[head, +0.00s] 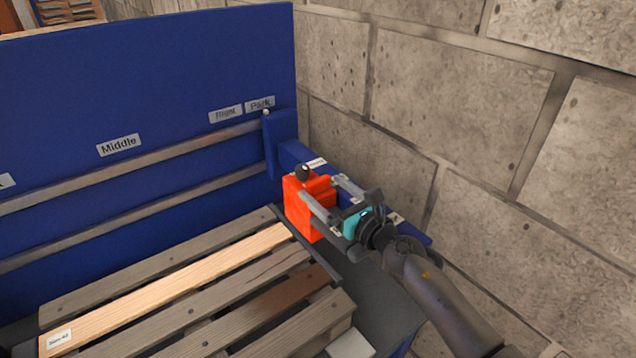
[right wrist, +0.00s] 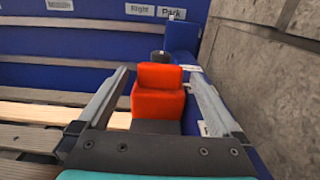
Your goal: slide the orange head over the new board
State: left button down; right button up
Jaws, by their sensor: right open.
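The orange head (head: 308,210) is a boxy block with a dark round knob (head: 302,172) on top. It sits on the blue gantry beam, at the right end of the pallet; it also shows in the right wrist view (right wrist: 158,90). My right gripper (head: 319,189) is open, with one finger on each side of the head; whether they touch it cannot be told. The new board (head: 165,292) is the paler plank with a white label, lying across the grey pallet to the left of the head. My left gripper is out of view.
A blue back panel (head: 140,80) carries two metal rails and the labels Middle, Right and Park. The beam's upright (head: 282,140) is at the rails' right end, near Park. A block wall (head: 450,110) stands close on the right. Space above the pallet is clear.

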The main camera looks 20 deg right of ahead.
aim_at(320, 186)
jog(key=shift+x, duration=1.55)
jog(key=shift+c, duration=0.2)
grip_shut()
